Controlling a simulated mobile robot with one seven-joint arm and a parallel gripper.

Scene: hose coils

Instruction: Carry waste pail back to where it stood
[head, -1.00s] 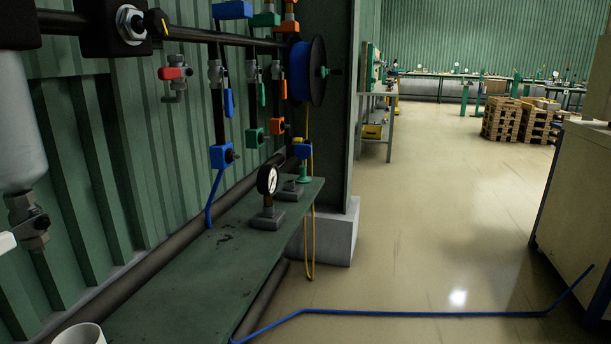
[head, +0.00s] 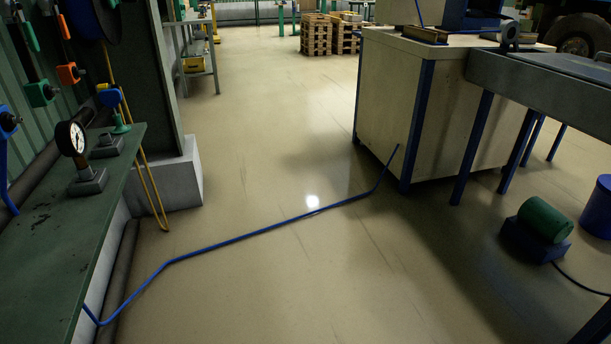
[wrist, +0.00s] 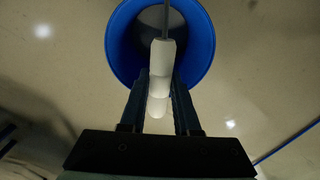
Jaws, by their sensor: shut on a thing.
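The waste pail (wrist: 203,40) is blue and round, with a grey inside, in the upper middle of the wrist view. Its white handle grip (wrist: 162,55) on a thin grey wire lies across its opening. My gripper (wrist: 160,82) is shut on this white grip, with one dark finger on each side. The pail hangs over the beige floor; how high cannot be told. My gripper does not show in the head view. A blue round object (head: 599,207) is cut off at the head view's right edge; I cannot tell whether it is the pail.
A blue hose (head: 245,238) runs across the floor from the green bench (head: 75,225) towards a beige cabinet (head: 385,105). A grey table (head: 545,75) stands at right. A green and blue motor-like unit (head: 540,225) sits on the floor with a cable.

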